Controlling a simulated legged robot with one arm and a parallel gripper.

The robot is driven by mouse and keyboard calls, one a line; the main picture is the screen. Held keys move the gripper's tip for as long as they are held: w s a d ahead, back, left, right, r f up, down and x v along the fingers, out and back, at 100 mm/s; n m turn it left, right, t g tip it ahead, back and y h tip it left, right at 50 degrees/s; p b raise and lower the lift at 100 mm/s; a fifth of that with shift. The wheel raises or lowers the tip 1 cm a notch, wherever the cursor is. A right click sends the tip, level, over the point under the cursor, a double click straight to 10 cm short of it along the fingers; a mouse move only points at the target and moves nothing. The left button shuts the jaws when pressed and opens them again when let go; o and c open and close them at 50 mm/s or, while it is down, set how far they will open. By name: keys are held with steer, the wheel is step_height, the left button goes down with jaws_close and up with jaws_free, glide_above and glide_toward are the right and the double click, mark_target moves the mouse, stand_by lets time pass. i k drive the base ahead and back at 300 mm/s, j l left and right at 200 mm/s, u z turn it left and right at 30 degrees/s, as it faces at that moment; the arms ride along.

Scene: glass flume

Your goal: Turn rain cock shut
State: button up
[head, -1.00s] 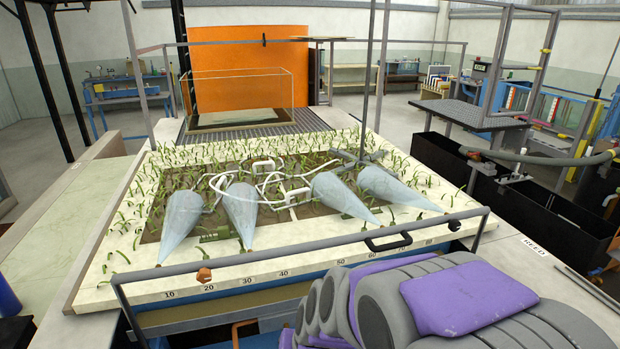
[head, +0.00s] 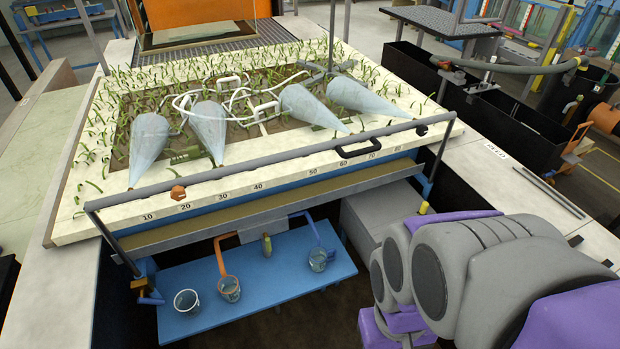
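No part is clearly marked as the rain cock. Another small orange fitting (head: 138,283) sits on blue pipework at the lower left. I cannot tell whether any of these is open or shut. My grey and purple arm fills the lower right; my gripper is not in view.
Several pale cones, one a translucent cone (head: 208,130), lie on the planted bed (head: 110,215) among white tubes (head: 245,95). Below the rail, a blue shelf (head: 260,285) holds cups, one a clear cup (head: 187,300). Black tanks (head: 500,125) stand at right.

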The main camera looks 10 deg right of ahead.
mark_target(141, 300)
steer(key=u, duration=1.7)
steer(key=i+l+z, duration=0.4)
steer(key=i+l, duration=0.35)
steer(key=l, duration=0.15)
